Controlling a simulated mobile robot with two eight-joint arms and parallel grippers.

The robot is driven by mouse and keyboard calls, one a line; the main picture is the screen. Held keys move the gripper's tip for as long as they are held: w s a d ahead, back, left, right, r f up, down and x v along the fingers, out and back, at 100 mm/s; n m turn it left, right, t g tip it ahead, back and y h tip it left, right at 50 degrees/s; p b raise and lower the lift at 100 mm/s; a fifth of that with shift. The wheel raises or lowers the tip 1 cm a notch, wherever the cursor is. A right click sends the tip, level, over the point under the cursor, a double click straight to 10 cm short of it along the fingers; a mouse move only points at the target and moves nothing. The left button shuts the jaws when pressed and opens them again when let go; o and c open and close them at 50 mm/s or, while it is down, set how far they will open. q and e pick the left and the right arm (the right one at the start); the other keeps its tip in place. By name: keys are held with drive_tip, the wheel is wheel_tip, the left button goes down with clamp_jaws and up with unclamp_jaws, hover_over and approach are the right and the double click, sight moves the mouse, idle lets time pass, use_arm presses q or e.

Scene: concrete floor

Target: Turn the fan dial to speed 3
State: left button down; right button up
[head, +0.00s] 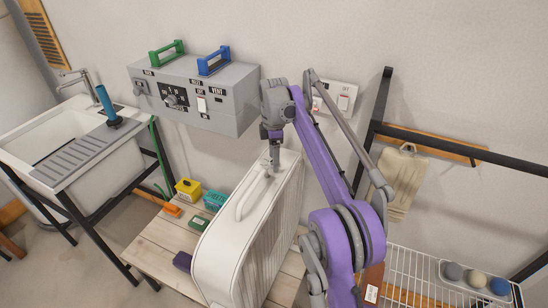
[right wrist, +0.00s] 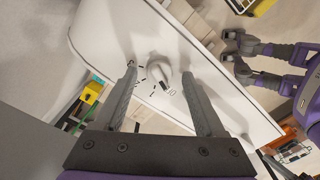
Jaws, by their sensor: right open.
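The fan is a tall white box-shaped unit (head: 222,262) with a loop handle, standing on a slatted wooden bench. Its pale round dial (right wrist: 158,72) is on the top face, with dark marks beside it that are too small to read surely. The dial's ridge points to the lower right in the right wrist view. My right gripper (head: 271,160) is over the fan's top. In the right wrist view its two fingers (right wrist: 166,90) are open, one on each side of the dial, with gaps. Purple and grey parts of mine show at the upper right there; I cannot tell their jaw state.
A grey control box (head: 195,95) with green and blue handles hangs on the wall behind. Small coloured boxes, including a yellow one (head: 188,189), lie left of the fan on the bench (head: 150,250). A sink (head: 60,135) stands left; a white wire rack (head: 420,275) is right.

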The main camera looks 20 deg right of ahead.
drive_tip(key=shift+c, duration=0.2)
clamp_jaws()
